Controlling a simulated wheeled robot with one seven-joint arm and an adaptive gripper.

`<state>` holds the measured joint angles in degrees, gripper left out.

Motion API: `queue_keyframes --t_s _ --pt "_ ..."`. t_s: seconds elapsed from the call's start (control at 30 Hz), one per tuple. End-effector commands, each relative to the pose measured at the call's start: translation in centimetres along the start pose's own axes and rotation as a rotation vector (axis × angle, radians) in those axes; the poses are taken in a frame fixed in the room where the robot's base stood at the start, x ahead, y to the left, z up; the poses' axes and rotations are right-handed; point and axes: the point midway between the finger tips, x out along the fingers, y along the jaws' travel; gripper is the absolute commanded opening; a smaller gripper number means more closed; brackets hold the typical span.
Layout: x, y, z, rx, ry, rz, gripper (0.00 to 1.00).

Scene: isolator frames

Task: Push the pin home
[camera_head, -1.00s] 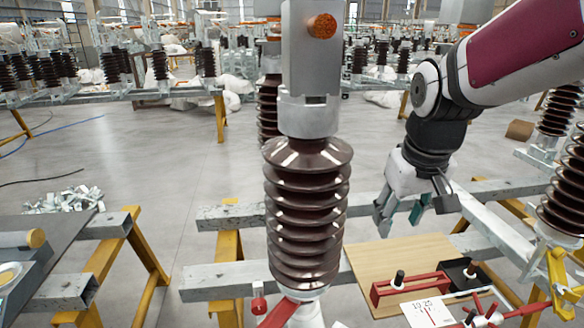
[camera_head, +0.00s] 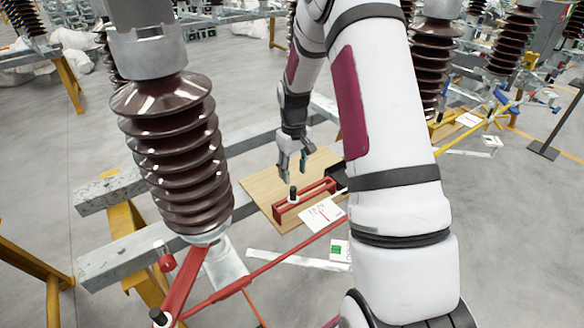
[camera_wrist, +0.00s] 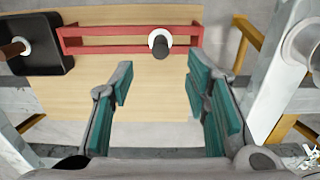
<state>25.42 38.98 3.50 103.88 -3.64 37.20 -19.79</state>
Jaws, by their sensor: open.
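A dark pin with a white collar (camera_wrist: 158,42) stands at the red bracket (camera_wrist: 95,38) in the wrist view. In the head view, the pin (camera_head: 293,193) stands upright at the near-left end of the red bracket (camera_head: 318,194). How deep it sits is not clear. My gripper (camera_head: 291,172) is open and empty above the wooden board. In the wrist view, my gripper's teal-padded fingers (camera_wrist: 160,88) are wide apart, with the pin beyond them, about midway between them and untouched. Another pin, brown (camera_wrist: 15,47), lies in the black tray (camera_wrist: 40,62).
The wooden board (camera_head: 262,192) rests on grey steel beams. A tall brown ribbed insulator (camera_head: 178,160) stands left of the board, with red rods (camera_head: 270,268) at its foot. A white card (camera_head: 322,214) lies by the board. Yellow trestles (camera_head: 128,232) support the beams.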

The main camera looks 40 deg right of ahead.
Motion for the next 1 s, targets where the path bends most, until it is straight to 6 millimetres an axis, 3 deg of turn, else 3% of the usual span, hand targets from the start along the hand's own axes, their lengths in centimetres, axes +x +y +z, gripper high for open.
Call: queue_keyframes --t_s 0.5,0.7,0.97,1.0 --pt "8.7 -0.1 -0.1 0.000 -0.003 -0.001 0.43" --pt "10.0 -0.1 0.0 0.000 -0.002 -0.001 0.43" --pt "10.0 -0.1 0.1 0.000 -0.001 0.000 0.43" --pt "10.0 -0.1 0.0 0.000 -0.001 0.000 0.37"
